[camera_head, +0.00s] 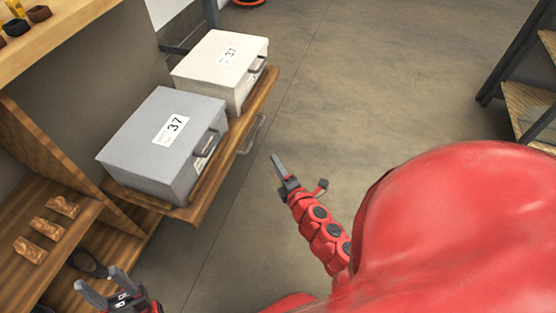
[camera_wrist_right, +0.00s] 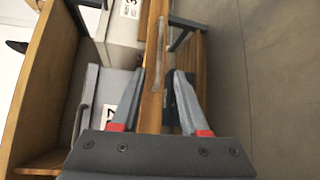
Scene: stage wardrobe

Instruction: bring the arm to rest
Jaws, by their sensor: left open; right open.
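My left gripper (camera_head: 106,286) is open and empty at the bottom left of the head view, near the lower wooden shelf. My right gripper (camera_head: 298,172) is in the middle of the head view, over the floor and to the right of the shelf with the boxes. It is open, and it also shows in the right wrist view (camera_wrist_right: 158,78). A wooden shelf edge (camera_wrist_right: 152,105) appears between its fingers there, with nothing visibly held. My red right arm (camera_head: 323,229) reaches up behind the gripper.
A grey box (camera_head: 142,136) and a whitish box (camera_head: 213,62), both labelled 37, stand on a wooden pull-out shelf (camera_head: 187,212). Several small wooden blocks (camera_head: 46,229) lie on the lower left shelf. A rack (camera_head: 530,103) stands at right. The floor (camera_head: 390,80) between is clear.

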